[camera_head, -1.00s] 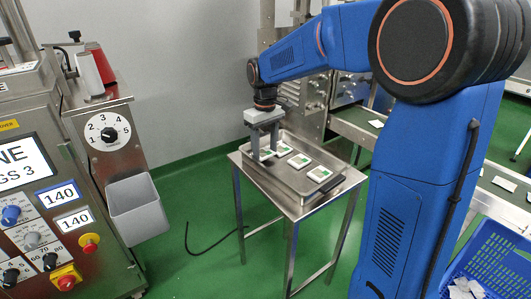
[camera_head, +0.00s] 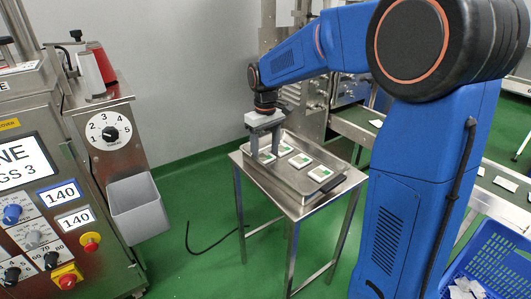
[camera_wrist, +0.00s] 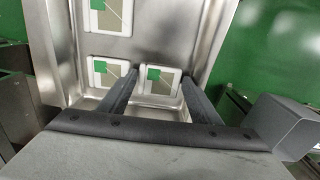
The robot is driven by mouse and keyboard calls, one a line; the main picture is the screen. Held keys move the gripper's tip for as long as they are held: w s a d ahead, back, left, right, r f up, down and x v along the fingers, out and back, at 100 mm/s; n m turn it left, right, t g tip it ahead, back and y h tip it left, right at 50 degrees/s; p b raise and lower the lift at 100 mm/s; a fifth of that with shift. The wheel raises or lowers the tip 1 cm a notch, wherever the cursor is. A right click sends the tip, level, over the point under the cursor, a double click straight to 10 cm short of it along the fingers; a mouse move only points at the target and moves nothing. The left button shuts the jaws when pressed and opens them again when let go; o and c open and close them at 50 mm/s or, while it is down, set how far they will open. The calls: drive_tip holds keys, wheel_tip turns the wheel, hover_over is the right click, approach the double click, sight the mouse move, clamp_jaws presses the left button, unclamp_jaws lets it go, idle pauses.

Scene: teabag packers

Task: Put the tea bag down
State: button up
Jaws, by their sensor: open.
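Flat square tea bags with white edges and green labels lie in a shallow metal tray (camera_head: 333,187) on a small steel table. One tea bag (camera_wrist: 158,80) lies between my gripper's fingers, with a gap to at least one of them; in the head view it is partly hidden by the fingers. My gripper (camera_head: 266,154) is open, pointing down into the tray's left end. In the wrist view my gripper (camera_wrist: 158,75) has its two fingers spread on either side of that bag. Another tea bag (camera_wrist: 107,72) lies just left of it, and one (camera_wrist: 110,15) lies farther up.
The steel table (camera_head: 300,212) stands alone on the green floor. A conveyor (camera_head: 355,132) runs behind it to the right. A blue crate (camera_head: 492,262) with loose bags is at the lower right. A control machine with a grey bin (camera_head: 138,210) stands at the left.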

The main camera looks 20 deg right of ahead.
sight(266, 158)
wheel_tip(266, 158, up, 12)
drive_tip(key=shift+f, duration=0.2)
drive_tip(key=s+d+m+t, duration=0.2)
drive_tip(key=s+d, duration=0.2)
drive_tip(key=s, duration=1.3)
drive_tip(key=s+d+f+m+t, duration=0.1)
drive_tip(key=s+f, duration=0.4)
drive_tip(key=s, duration=0.3)
drive_tip(key=s+d+f+m+t, duration=0.1)
drive_tip(key=s+f, duration=0.4)
drive_tip(key=s, duration=0.2)
drive_tip(key=shift+s+d+f+m+t, duration=0.15)
drive_tip(key=shift+s+d+m+t, duration=0.15)
drive_tip(key=shift+s+d+t, duration=0.1)
drive_tip(key=shift+c, duration=0.2)
